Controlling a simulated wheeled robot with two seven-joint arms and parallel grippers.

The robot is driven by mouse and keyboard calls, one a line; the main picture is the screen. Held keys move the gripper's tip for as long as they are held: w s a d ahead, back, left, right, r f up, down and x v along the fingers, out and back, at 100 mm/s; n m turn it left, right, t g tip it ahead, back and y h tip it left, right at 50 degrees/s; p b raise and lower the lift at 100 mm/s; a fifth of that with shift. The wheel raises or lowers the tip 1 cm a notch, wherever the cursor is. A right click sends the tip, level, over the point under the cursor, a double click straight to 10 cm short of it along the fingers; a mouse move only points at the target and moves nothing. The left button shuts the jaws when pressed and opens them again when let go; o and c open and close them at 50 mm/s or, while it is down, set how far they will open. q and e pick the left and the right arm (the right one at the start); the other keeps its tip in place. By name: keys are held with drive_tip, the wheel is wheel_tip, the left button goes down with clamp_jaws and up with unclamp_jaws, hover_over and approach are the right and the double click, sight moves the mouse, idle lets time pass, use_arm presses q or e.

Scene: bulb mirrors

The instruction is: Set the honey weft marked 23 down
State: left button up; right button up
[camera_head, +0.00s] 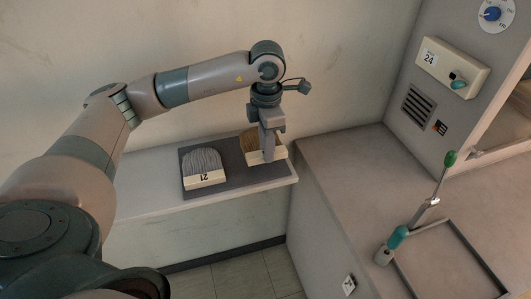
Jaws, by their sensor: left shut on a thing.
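My left gripper (269,152) points down at the right part of a dark mat (235,186) on the shelf. It is shut on the honey weft (253,142), a brown tuft of hair with a pale band along its near edge. The gripper covers part of the weft, and I cannot read a number on it. The weft is at or just above the mat; I cannot tell whether it touches. My right gripper is not in view.
A grey weft (202,161) marked 21 lies on the mat's left part. The pale shelf (148,199) runs along the wall. To the right is a counter (340,160) with a jointed, teal-handled lever (420,215) and a panel marked 24 (452,68) above.

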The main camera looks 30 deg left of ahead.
use_arm(q)
drive_tip(key=shift+w+a+f, duration=0.2)
drive_tip(key=shift+a, duration=0.1)
drive_tip(key=shift+s+f+p, duration=0.1)
drive_tip(key=shift+f+p, duration=0.85)
drive_tip(key=shift+f, duration=1)
drive_tip(key=shift+f, duration=0.1)
